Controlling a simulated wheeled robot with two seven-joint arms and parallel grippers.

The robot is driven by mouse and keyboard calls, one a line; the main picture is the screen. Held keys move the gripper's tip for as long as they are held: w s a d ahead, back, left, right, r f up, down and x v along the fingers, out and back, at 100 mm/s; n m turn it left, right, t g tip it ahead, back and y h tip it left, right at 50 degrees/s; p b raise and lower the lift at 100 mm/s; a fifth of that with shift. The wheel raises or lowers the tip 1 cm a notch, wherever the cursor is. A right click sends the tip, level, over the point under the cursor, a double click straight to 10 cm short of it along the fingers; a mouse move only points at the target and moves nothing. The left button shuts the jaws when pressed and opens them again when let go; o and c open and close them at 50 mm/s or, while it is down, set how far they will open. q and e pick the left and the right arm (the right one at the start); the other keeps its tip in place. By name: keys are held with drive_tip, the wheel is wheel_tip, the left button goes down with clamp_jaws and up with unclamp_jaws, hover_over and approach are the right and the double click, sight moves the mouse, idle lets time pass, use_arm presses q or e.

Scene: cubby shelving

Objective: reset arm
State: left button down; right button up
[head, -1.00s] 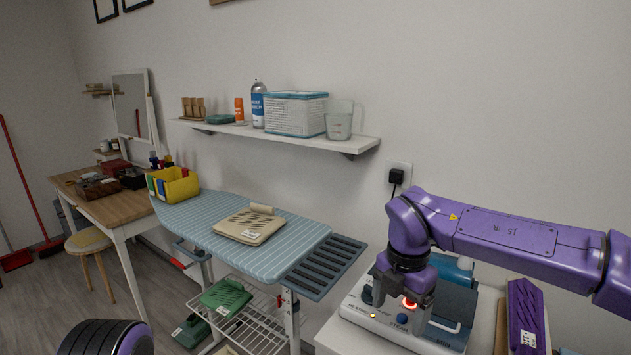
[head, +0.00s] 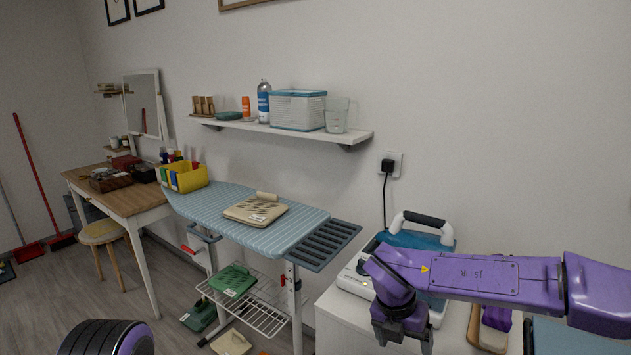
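My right arm (head: 480,278) is purple and reaches in from the right. Its wrist bends down in front of the white and blue steam station (head: 352,275) on the white cabinet. My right gripper (head: 402,343) is dark and points down at the cabinet's front; its fingertips are cut off or too unclear to show whether it is open. Part of my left arm (head: 105,338), a dark and purple rounded link, shows at the bottom left. My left gripper is out of view.
An ironing board (head: 235,213) with a beige folded item (head: 255,210) stands left of the cabinet (head: 335,315). A wall shelf (head: 290,130) holds a basket, bottles and a cup. A desk (head: 125,200) and stool (head: 100,233) are at the left. A purple item (head: 496,317) lies beside my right arm.

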drive_tip(key=s+d+f+n+t+h, duration=0.1)
drive_tip(key=s+d+f+n, duration=0.15)
drive_tip(key=f+n, duration=0.35)
drive_tip(key=s+d+f+n+t+h, duration=0.2)
drive_tip(key=s+f+n, duration=0.1)
drive_tip(key=f+n, duration=0.3)
drive_tip(key=s+d+f+n+t+h, duration=0.1)
drive_tip(key=s+d+f+n, duration=0.2)
drive_tip(key=f, duration=0.5)
drive_tip(key=s+d+f+n+y, duration=0.1)
drive_tip(key=s+f+n, duration=0.2)
drive_tip(key=s+n, duration=0.4)
drive_tip(key=s+d+f+n+g+y, duration=0.1)
drive_tip(key=s+d+f+n, duration=0.1)
drive_tip(key=s+n, duration=0.5)
drive_tip(key=s+d+f+n+y, duration=0.1)
drive_tip(key=s+d+f+n, duration=0.1)
drive_tip(key=s+n, duration=0.4)
drive_tip(key=shift+s+d+f+n+y, duration=0.2)
drive_tip(key=shift+s+f+n+y, duration=0.15)
drive_tip(key=shift+s+f, duration=0.7)
drive_tip(key=shift+s+r, duration=0.1)
drive_tip(key=shift+r, duration=0.05)
